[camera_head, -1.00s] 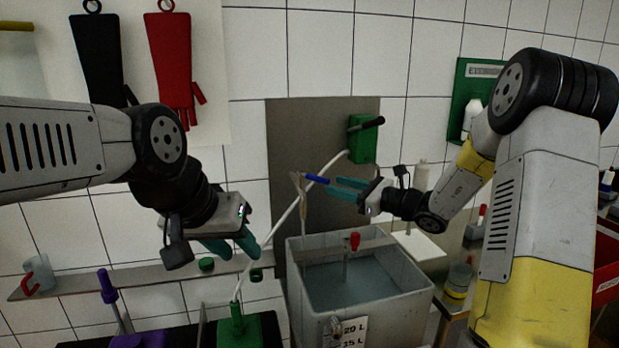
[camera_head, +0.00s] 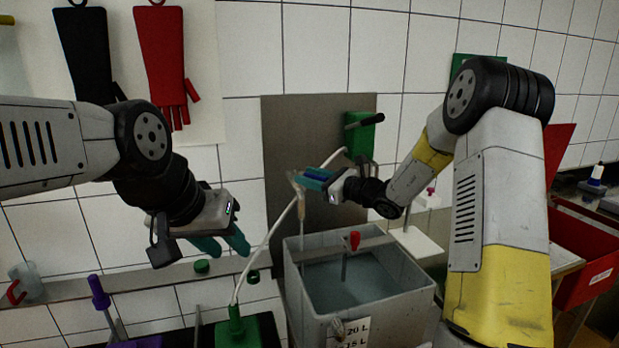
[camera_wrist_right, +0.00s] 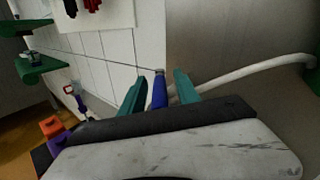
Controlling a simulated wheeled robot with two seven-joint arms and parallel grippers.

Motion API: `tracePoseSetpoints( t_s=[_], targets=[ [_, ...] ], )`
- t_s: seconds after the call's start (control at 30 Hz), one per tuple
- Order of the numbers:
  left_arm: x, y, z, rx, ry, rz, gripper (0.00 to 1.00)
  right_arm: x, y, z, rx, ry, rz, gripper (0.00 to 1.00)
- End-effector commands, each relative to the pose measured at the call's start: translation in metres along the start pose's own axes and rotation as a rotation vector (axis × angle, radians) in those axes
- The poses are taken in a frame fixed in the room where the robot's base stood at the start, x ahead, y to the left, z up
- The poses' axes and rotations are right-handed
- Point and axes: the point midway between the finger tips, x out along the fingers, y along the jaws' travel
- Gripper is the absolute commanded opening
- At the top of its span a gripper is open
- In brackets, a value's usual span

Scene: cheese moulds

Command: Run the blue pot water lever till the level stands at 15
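The blue lever (camera_head: 316,174) sits on a tap (camera_head: 299,186) above the back left corner of a grey square pot (camera_head: 415,293). My right gripper (camera_head: 314,179) is around the lever, its teal fingers open. In the right wrist view, the blue lever (camera_wrist_right: 159,92) stands between the fingers with a small gap on each side. Water (camera_head: 350,282) stands in the pot. A label (camera_head: 354,328) on the pot's front reads 20 L and 15 L; I cannot read the level against it. My left gripper (camera_head: 224,244) hangs open and empty, left of the pot.
A red-topped rod (camera_head: 355,240) stands at a bar across the pot. A white hose (camera_head: 279,223) runs from the green wall box (camera_head: 360,136) to a green fitting (camera_head: 236,325). A shelf rail (camera_head: 165,277) crosses at left. A red crate (camera_head: 585,250) is at right.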

Motion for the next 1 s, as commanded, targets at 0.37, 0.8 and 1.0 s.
tracePoseSetpoints(
  t_s=[0.37, 0.8, 1.0],
  targets=[
    [0.0, 0.0, 0.0, 0.0, 0.0, 0.0, 0.36, 0.0032, -0.0003, -0.0002, 0.0, 0.001, -0.001, 0.24],
    [0.0, 0.0, 0.0, 0.0, 0.0, 0.0, 0.36, 0.0029, -0.0003, -0.0002, 0.0, 0.001, -0.001, 0.0],
    [0.0, 0.0, 0.0, 0.0, 0.0, 0.0, 0.36, 0.0029, -0.0003, -0.0003, 0.0, 0.001, -0.001, 0.0]
  ],
)
